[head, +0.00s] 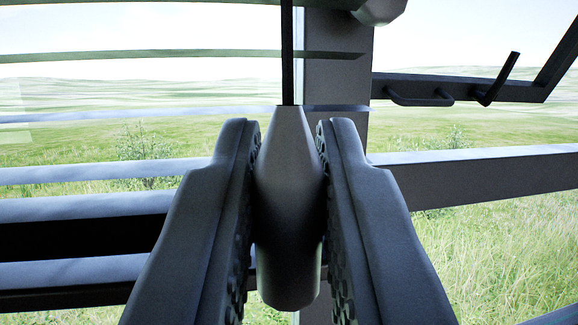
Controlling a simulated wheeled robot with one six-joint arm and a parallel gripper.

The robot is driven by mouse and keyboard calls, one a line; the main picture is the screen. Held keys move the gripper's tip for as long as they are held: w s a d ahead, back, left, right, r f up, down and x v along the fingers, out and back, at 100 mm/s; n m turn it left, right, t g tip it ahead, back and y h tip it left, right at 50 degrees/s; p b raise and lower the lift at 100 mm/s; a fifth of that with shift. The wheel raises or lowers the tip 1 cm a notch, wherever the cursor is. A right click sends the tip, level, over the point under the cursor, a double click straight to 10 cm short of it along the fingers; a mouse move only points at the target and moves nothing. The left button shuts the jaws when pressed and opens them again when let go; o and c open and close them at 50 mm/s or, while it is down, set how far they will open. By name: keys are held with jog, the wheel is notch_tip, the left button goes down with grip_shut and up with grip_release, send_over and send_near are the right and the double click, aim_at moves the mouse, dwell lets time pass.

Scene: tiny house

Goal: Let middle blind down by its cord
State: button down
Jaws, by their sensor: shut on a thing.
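My gripper (288,200) is in the middle of the head view, its two dark padded fingers shut on the cord's tapered grey pull (289,220). The dark cord (287,50) runs straight up from the top of the pull and out of the picture. A blind (130,115) with thin, spaced slats spans the left side, behind the gripper. Its lowest part is partly hidden by the left finger.
A dark upright window post (336,85) stands just behind the cord. To the right, an opened window sash (470,90) with a handle (420,98) and a stay sticks out. A horizontal frame bar (480,168) crosses the right side. Grass shows outside.

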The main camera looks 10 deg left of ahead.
aim_at(287, 122)
notch_tip(287, 122, up, 7)
jog(key=shift+w+r, duration=0.1)
jog(key=shift+w, duration=0.05)
jog(key=shift+r, duration=0.75)
jog(key=c, duration=1.4)
grip_release()
jog(key=shift+o, duration=0.2)
jog(key=shift+s, duration=0.3)
jog(key=v, duration=1.7)
jog(key=shift+f, duration=0.15)
